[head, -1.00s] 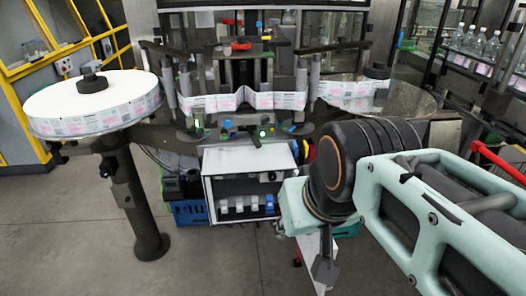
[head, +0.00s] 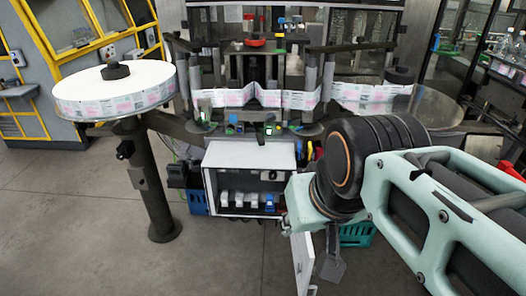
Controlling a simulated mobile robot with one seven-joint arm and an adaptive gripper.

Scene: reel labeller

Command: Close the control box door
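The control box (head: 249,155) is a white box below the labelling machine, with its front open. Switches and white and blue components show inside it. Its door (head: 302,262) is a narrow white panel, swung open at the box's right side and seen nearly edge-on. My gripper (head: 332,265) points down just right of the door, partly hidden behind my pale green arm. Only a dark grey finger part shows, so its opening is unclear. I cannot tell whether it touches the door.
A large label reel (head: 115,92) stands on a dark post (head: 152,190) at left. A blue crate (head: 198,202) is left of the box, and a green crate (head: 357,234) is behind my gripper. The floor in front is clear.

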